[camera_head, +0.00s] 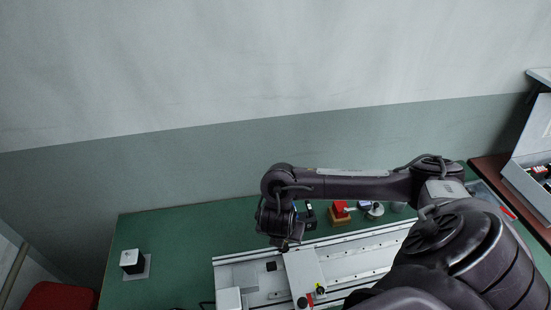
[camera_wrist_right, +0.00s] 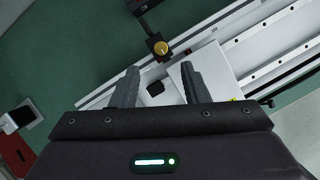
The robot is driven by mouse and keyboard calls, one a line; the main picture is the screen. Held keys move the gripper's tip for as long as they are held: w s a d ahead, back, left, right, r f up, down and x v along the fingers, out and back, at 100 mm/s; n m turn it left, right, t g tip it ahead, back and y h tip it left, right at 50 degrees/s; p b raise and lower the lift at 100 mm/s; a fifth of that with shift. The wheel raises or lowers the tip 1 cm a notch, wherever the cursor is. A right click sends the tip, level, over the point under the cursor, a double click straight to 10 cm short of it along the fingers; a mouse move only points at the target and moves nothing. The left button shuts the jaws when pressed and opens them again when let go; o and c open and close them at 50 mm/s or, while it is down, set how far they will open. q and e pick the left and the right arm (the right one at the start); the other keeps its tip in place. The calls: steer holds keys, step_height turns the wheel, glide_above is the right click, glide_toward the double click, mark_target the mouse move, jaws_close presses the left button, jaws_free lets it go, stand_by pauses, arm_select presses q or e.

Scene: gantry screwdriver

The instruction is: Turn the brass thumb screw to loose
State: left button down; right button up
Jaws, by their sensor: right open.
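The brass thumb screw (camera_wrist_right: 162,48) shows in the right wrist view as a round gold knob on a small dark block, at the far edge of the white gantry rail (camera_wrist_right: 215,40). My right gripper (camera_wrist_right: 158,78) is open and empty, its two grey fingers pointing toward the knob but apart from it. In the head view my right gripper (camera_head: 285,243) hangs over the back edge of the gantry (camera_head: 235,272), and it hides the screw there. My left gripper is not in view.
A grey case (camera_head: 530,165) stands at the right.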

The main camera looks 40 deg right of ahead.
steer(key=b+x, duration=0.2)
steer(key=x, duration=0.5)
steer(key=shift+d+f, duration=0.1)
steer(key=shift+f, duration=0.05)
steer(key=shift+c, duration=1.1)
jaws_close()
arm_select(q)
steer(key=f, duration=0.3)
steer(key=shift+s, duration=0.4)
